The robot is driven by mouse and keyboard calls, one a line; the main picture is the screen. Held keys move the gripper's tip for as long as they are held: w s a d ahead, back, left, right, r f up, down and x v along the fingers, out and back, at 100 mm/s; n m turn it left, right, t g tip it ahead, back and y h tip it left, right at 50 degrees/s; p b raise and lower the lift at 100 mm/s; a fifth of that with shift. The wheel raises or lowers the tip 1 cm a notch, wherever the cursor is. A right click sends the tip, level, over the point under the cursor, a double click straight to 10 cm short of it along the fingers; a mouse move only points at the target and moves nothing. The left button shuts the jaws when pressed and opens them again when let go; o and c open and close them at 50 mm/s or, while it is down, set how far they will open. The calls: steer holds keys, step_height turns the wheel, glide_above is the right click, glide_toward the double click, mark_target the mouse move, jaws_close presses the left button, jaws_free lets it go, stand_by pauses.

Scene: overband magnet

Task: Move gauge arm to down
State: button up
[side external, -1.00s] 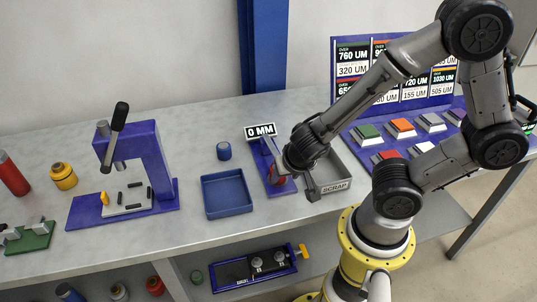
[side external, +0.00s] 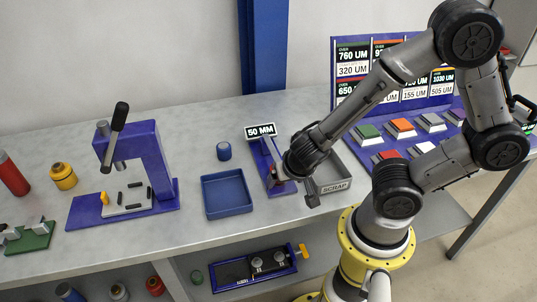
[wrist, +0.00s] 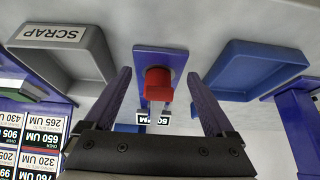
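The gauge is a narrow blue stand (side external: 259,156) on the bench, and its display (side external: 261,131) reads 50 MM. In the wrist view a red block-like piece (wrist: 158,83), apparently the gauge arm's end, stands in front of the blue base plate (wrist: 160,60). My gripper (wrist: 159,76) is open, with one finger on each side of the red piece and a visible gap on both sides. In the side view my gripper (side external: 297,186) is low in front of the gauge and hides most of the red piece.
A grey scrap tray (side external: 335,186) is close on the right of the gauge. A blue tray (side external: 226,194) is on its left, with a small blue cylinder (side external: 224,151) behind. A blue press (side external: 150,155) stands further left. Coloured blocks sit on the right-hand board (side external: 375,143).

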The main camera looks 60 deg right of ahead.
steer(key=s+a+r, duration=0.3)
steer(key=r, duration=0.1)
steer(key=shift+s+a+r, duration=0.25)
steer(key=shift+s+a, duration=0.15)
stand_by(0.4)
steer(key=shift+r, duration=0.1)
